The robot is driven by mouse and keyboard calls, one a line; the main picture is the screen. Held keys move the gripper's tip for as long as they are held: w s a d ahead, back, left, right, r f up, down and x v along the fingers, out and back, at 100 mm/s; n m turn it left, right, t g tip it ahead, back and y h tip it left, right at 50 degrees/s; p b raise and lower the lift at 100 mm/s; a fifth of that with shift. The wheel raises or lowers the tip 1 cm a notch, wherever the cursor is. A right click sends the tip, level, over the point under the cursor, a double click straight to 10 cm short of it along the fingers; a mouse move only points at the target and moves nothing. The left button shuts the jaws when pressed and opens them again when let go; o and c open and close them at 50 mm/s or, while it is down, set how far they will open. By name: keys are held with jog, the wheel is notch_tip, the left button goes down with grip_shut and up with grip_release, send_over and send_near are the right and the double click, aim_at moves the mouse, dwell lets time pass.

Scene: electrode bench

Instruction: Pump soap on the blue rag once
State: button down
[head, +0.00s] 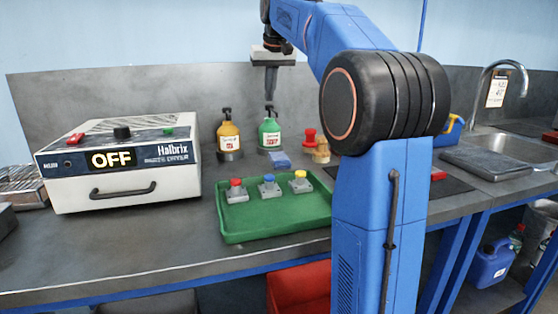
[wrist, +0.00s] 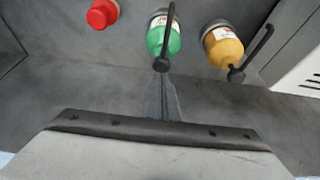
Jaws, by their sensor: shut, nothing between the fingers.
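The blue rag (head: 279,160) lies folded on the bench in front of the green pump bottle (head: 269,134). An amber pump bottle (head: 228,137) stands to the left of the green one. In the wrist view the green bottle (wrist: 164,42) and the amber bottle (wrist: 224,46) show from above with dark pump heads. My gripper (head: 270,97) points down, shut and empty, just above the green bottle's pump head. In the wrist view the closed fingertips (wrist: 163,82) line up with that pump. I cannot tell whether they touch it. The rag does not show in the wrist view.
A green tray (head: 240,236) with red, blue and yellow topped blocks sits in front. A white dryer (head: 120,180) reading OFF stands left. A red-topped item (head: 309,137) stands right of the green bottle. My arm hides part of the bench's right side.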

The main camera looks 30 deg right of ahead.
jog(key=shift+f, duration=0.1)
jog(key=shift+f, duration=0.35)
jog(key=shift+f, duration=0.7)
jog(key=shift+r, duration=1.1)
jog(key=shift+r, duration=3)
